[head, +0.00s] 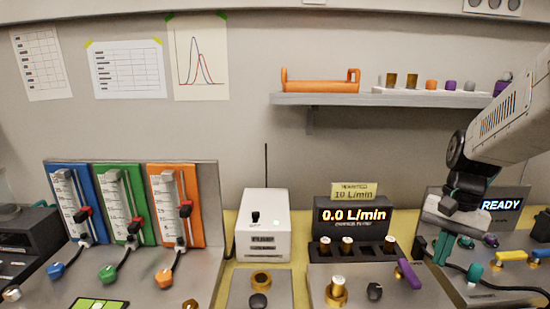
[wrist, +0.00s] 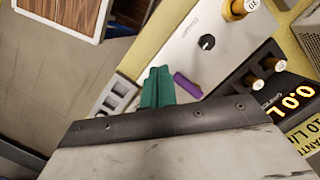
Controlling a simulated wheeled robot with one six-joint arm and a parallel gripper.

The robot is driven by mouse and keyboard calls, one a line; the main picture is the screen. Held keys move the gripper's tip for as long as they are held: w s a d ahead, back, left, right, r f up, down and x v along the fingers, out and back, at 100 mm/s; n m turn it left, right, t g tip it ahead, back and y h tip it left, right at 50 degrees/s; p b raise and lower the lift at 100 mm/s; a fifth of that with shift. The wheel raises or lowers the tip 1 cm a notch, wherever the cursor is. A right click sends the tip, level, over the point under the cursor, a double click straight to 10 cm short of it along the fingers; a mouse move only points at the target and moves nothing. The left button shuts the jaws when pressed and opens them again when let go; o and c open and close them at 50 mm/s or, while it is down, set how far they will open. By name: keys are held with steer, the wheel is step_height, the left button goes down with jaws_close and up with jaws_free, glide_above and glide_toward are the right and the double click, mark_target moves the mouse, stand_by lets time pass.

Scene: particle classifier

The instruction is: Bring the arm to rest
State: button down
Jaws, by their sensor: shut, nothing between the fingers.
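My gripper (head: 441,247) hangs at the right in the head view, at the end of my arm, with its green fingers pointing down. In the wrist view the green fingers (wrist: 158,87) are together, with nothing held between them. They appear over the bench, close to a purple lever (head: 408,273), which also shows in the wrist view (wrist: 188,85). I cannot tell the exact gap between fingers and lever. My arm comes in from the upper right and partly covers the panel with the READY display (head: 501,204).
A meter reading 0.0 L/min (head: 353,216) and a white pump box (head: 263,224) stand mid-bench. Blue, green and orange flow gauges (head: 175,205) stand left. Hoses and coloured fittings lie at the lower right.

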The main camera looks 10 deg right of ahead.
steer(key=s+a+r+n+t+h, duration=0.1)
steer(key=s+a+n, duration=0.3)
steer(key=a, duration=0.4)
steer(key=s+a+r+n+t+h, duration=0.1)
steer(key=s+a+r+n, duration=0.3)
steer(key=a, duration=0.5)
steer(key=shift+s+a+r+n+t, duration=0.15)
steer(key=shift+s+r+n+t, duration=0.25)
steer(key=shift+n, duration=0.8)
steer(key=shift+s+f, duration=0.1)
steer(key=shift+f, duration=0.05)
stand_by(1.4)
